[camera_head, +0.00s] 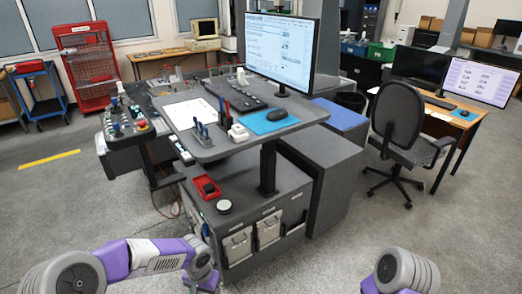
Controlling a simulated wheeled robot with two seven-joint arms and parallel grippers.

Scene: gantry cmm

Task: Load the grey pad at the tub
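A small red open tub or tray (214,195) sits on the lower cabinet top, with a dark block (208,188) in it. A round grey disc with a dark rim (224,206) lies just in front of it on the same top. I cannot tell whether either of these small items is the grey pad. My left arm comes in at the bottom left, and its gripper is out of the frame. Only a joint of my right arm shows at the bottom right, and its gripper is out of the frame.
The grey desk (230,152) above the cabinet (257,205) carries a monitor (280,50), a keyboard (237,102), a blue mouse mat (262,123) and pen holders. A control box (135,125) stands at its left. An office chair (397,120) is at right. Floor in front is clear.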

